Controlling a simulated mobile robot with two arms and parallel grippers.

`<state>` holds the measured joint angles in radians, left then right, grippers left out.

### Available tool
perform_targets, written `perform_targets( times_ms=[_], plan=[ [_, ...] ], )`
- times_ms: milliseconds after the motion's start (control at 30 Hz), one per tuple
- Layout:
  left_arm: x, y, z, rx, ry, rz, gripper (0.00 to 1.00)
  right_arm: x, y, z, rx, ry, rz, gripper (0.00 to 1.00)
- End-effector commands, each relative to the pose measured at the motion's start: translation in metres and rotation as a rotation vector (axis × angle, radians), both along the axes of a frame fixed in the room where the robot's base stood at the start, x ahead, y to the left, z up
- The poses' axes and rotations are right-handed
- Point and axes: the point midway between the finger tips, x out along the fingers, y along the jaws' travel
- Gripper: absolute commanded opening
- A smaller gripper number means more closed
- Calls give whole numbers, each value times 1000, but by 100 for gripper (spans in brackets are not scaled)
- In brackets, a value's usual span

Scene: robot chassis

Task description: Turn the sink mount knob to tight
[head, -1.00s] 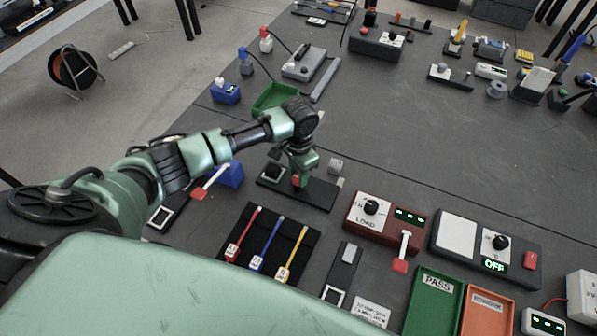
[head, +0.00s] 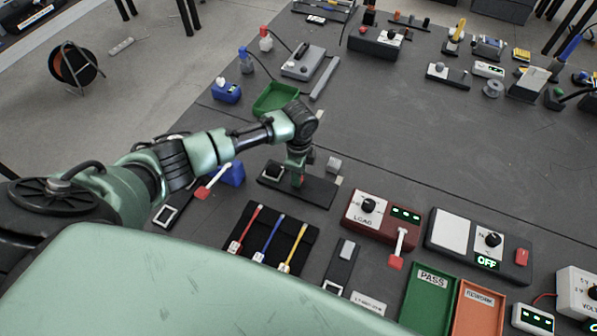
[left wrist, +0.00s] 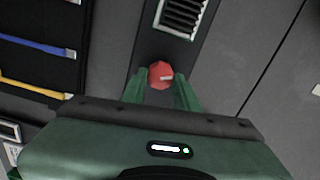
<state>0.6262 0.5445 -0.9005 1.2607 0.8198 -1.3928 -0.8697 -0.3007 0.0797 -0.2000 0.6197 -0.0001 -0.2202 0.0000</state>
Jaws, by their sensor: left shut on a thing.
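The sink mount is a dark flat base (head: 318,191) with a black finned heat sink (head: 273,171) at its left end. The finned sink also shows at the top of the left wrist view (left wrist: 183,14). Its red knob (left wrist: 160,74) has a pale pointer mark that points right in that view. My left gripper (left wrist: 161,88) has its green fingers on both sides of the knob and is shut on it. In the head view the left gripper (head: 298,178) reaches down onto the base and mostly hides the knob. My right gripper is not in view.
A small grey block (head: 334,164) stands just behind the base. A black mat (head: 252,233) with red, blue and yellow leads lies in front. The red LOAD box (head: 375,222) is to the right, and a green tray (head: 277,97) is behind.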

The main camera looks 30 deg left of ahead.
Motion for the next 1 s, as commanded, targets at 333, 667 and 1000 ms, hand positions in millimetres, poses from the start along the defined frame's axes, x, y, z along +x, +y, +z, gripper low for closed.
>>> perform_targets(
  times_ms=[333,667,1000],
  plan=[
    [0,-1,1,-4,-2,-264,0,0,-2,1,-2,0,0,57],
    [-1,-2,1,-5,-3,-390,0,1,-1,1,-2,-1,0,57],
    [-1,-2,1,-4,-4,-415,0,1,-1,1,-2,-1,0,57]
  ],
)
